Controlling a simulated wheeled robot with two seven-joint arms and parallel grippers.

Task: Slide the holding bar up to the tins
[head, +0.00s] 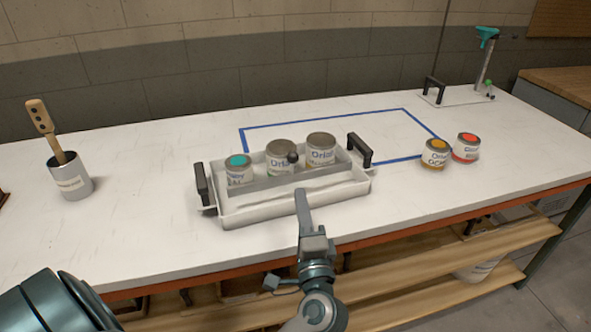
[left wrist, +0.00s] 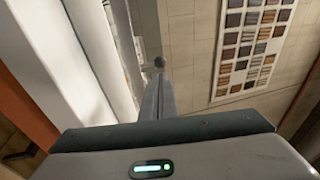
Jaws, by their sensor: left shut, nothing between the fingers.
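A white tray (head: 235,218) with black end handles stands on the bench. In it, three tins stand in a row: a small teal-topped tin (head: 238,171) and two larger grey-topped tins (head: 281,152) (head: 321,149). The grey holding bar (head: 320,178) runs along the tray in front of the tins. Its black knob (head: 292,157) also shows in the left wrist view (left wrist: 159,62), just beyond the fingertips. My left gripper (head: 301,193) is shut and empty at the tray's front side, below the knob. Contact with the bar cannot be told.
Yellow-topped (head: 435,154) and red-topped (head: 466,147) tins stand to the right, near a blue tape outline (head: 322,117). A pot with a wooden-handled tool (head: 70,178) stands at left. The bench around the tray is clear.

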